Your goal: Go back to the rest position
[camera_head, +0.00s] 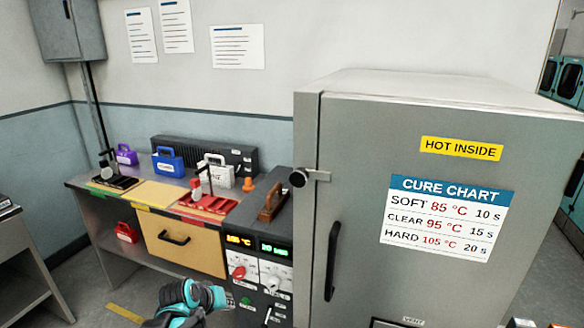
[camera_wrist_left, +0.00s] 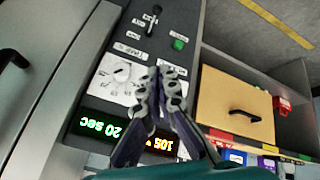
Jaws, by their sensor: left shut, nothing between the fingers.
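My left gripper (camera_head: 218,297) is low in the head view, in front of the control panel (camera_head: 262,306) beside the cure oven. In the left wrist view the fingers of my left gripper (camera_wrist_left: 159,78) are shut together with nothing between them. They are in front of the panel, over its knobs; I cannot tell whether they touch it. The panel's displays read 105 °C and 20 sec in the left wrist view. A green button (camera_wrist_left: 179,44) sits apart from the fingertips. My right gripper is not in view.
The large grey oven (camera_head: 340,150) with a closed door fills the right. The bench (camera_head: 95,190) at left carries coloured trays, and purple, blue and white cases. A red case (camera_head: 127,232) is below. A wooden drawer front (camera_head: 183,241) is under the bench.

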